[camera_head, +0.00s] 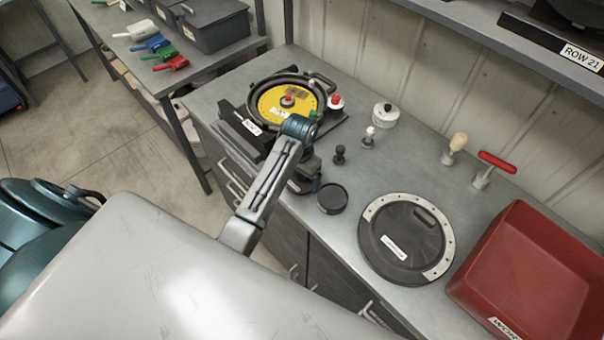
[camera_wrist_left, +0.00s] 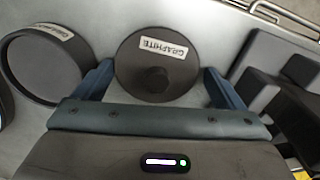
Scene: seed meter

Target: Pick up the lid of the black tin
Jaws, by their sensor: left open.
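The lid (camera_wrist_left: 155,55) is a dark round disc with a central knob and a white GRAPHITE label. In the left wrist view it lies between the two blue fingers of my left gripper (camera_wrist_left: 157,80). The fingers are apart, one on each side of the lid. The black tin (camera_wrist_left: 46,70) stands to the left of the lid in that view, with a label on it too. In the head view the tin (camera_head: 333,198) stands just right of my left gripper (camera_head: 304,182), near the bench's front edge. The gripper mostly hides the lid there. My right gripper is in neither view.
The seed meter with a yellow disc (camera_head: 285,102) stands behind my left gripper. A small black knobbed piece (camera_head: 340,154) stands near the tin. A round black plate (camera_head: 400,240) and a red bin (camera_head: 530,275) lie to the right. The back middle bench has free room.

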